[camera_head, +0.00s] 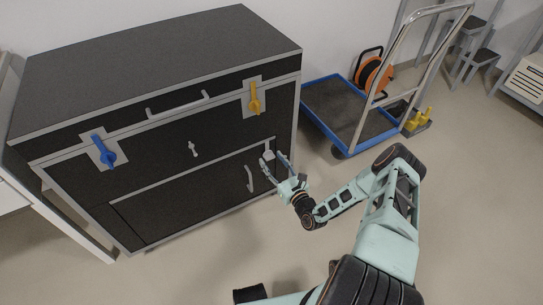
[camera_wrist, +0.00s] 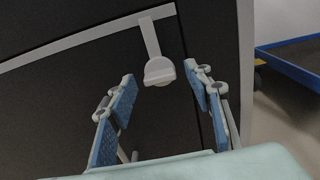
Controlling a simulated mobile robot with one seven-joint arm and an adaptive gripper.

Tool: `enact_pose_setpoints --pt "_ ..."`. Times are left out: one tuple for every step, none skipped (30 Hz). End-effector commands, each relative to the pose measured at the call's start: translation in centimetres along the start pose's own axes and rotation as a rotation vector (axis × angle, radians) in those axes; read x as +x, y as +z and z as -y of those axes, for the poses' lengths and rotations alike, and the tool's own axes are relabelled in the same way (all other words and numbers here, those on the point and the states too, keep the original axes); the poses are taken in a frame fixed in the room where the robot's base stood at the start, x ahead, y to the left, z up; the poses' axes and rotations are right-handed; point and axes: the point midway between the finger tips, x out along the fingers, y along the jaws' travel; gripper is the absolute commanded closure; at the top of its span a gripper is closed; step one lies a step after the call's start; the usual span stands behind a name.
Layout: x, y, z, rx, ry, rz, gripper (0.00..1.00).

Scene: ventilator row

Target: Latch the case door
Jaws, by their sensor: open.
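The black case (camera_head: 75,185) has a dark door (camera_head: 180,205) low on its front, which looks flush with the grey trim. A small pale grey latch (camera_head: 268,154) sits by the door's upper right corner. In the wrist view the latch (camera_wrist: 159,71) hangs down from the trim as a short strap with a wider end. My gripper (camera_head: 274,160) is open in front of the case. In the wrist view its blue-padded fingers (camera_wrist: 160,86) stand on either side of the latch end, with visible gaps. Whether the latch is engaged is not clear.
A vertical door handle (camera_head: 250,178) is just left of my gripper. Above are a blue lever (camera_head: 107,152), a yellow lever (camera_head: 255,100), a small centre latch (camera_head: 194,149) and a horizontal handle (camera_head: 178,104). A blue-edged trolley (camera_head: 345,112) stands right of the case. Floor in front is clear.

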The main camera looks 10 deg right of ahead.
Motion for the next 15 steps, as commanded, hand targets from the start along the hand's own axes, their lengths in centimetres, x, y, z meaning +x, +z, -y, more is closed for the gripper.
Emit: enact_pose_setpoints --pt "0.07 -0.01 -0.16 0.001 0.0 0.0 0.54" --pt "0.1 -0.01 -0.21 0.001 -0.001 0.0 0.54" --pt "0.13 -0.01 -0.25 0.001 -0.001 0.0 0.54" --pt "0.15 -0.01 -0.28 0.001 -0.001 0.0 0.54" --pt "0.16 -0.01 -0.3 0.001 -0.002 0.0 0.54" --pt "0.17 -0.01 -0.31 0.001 -0.002 0.0 0.54" --pt "0.18 -0.01 -0.31 0.001 -0.002 0.0 0.54" --pt "0.18 -0.01 -0.31 0.001 -0.002 0.0 0.54" --pt "0.18 -0.01 -0.31 0.001 -0.002 0.0 0.54" --pt "0.18 -0.01 -0.31 0.001 -0.002 0.0 0.54" --pt "0.18 -0.01 -0.3 0.001 -0.002 0.0 0.54" --pt "0.18 -0.01 -0.3 0.0 -0.002 0.0 0.54" --pt "0.18 0.0 -0.29 0.0 -0.002 0.0 0.54" --pt "0.18 0.0 -0.29 0.0 -0.002 0.0 0.55" --pt "0.18 0.0 -0.29 0.0 -0.002 0.0 0.59"
